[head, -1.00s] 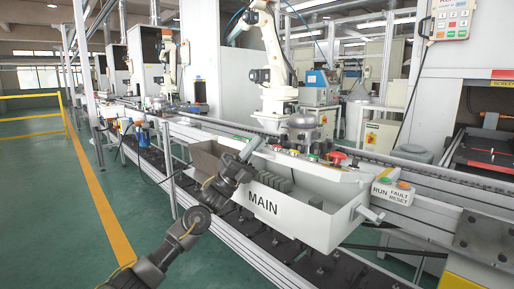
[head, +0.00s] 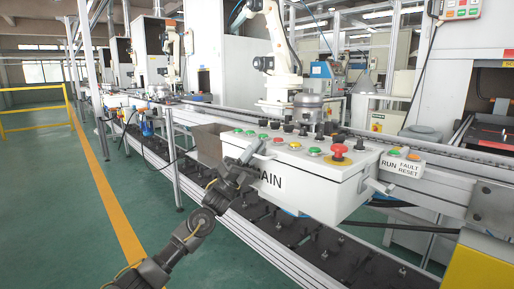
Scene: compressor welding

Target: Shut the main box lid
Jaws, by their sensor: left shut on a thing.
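The main box (head: 310,195) is white with a front label, partly hidden by my left arm so that only "AIN" shows. Its lid (head: 290,153), a light panel with coloured buttons and a red stop knob (head: 338,151), lies over the box top and hides most of the inside. At the left end, a grey wall (head: 206,143) still shows beside the lid. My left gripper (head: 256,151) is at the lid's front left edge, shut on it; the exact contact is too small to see. My right gripper is not in view.
A conveyor line with rails (head: 440,158) runs behind the box. A white robot arm (head: 278,60) stands behind it. A RUN / FAULT RESET panel (head: 402,164) sits at the right. Green floor (head: 60,200) lies open at the left.

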